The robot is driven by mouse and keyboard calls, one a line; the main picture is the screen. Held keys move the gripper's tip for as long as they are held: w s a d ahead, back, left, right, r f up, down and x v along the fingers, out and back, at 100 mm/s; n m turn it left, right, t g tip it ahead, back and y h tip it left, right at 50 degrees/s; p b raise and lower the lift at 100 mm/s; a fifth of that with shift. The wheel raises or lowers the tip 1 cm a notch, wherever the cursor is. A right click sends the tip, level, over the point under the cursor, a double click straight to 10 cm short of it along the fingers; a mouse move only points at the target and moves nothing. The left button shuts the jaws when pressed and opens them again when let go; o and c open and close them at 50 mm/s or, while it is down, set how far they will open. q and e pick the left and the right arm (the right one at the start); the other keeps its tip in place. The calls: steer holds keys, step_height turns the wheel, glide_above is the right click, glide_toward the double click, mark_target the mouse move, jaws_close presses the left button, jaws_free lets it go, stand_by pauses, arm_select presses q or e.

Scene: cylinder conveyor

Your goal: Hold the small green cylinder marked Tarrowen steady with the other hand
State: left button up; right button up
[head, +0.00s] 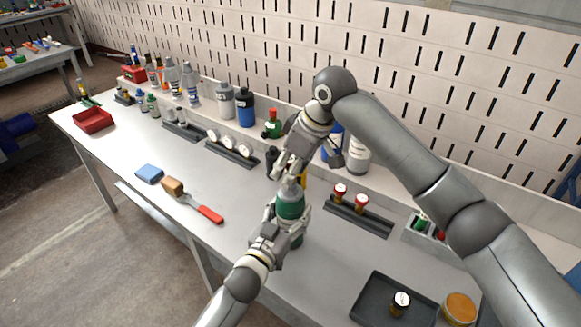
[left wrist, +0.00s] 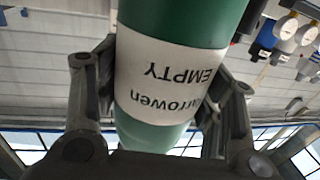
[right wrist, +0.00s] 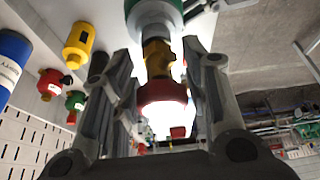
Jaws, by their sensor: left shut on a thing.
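The green Tarrowen cylinder (head: 290,205) stands upright at the bench's front edge. In the left wrist view its white label (left wrist: 165,80) reads upside down "arrowen" and "EMPTY". My left gripper (head: 287,218) is shut around its body, one finger on each side (left wrist: 165,95). My right gripper (head: 290,172) is above the cylinder, pointing down. In the right wrist view a brass fitting with a red ring (right wrist: 160,92) is at the cylinder's top end (right wrist: 152,12). My right fingers (right wrist: 158,65) stand on either side of the fitting, with gaps visible. The fitting is mostly hidden in the head view.
A black rack (head: 375,222) with two red-topped brass fittings stands right of the cylinder. A dark tray (head: 365,305) and a round brass-coloured item (head: 460,308) are at front right. A red-handled brush (head: 210,214) and blue sponge (head: 150,174) lie left. Bottles line the back.

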stand_by(0.3)
steer(key=shift+r, duration=1.3)
steer(key=shift+f, duration=0.1)
steer(key=shift+f, duration=1.2)
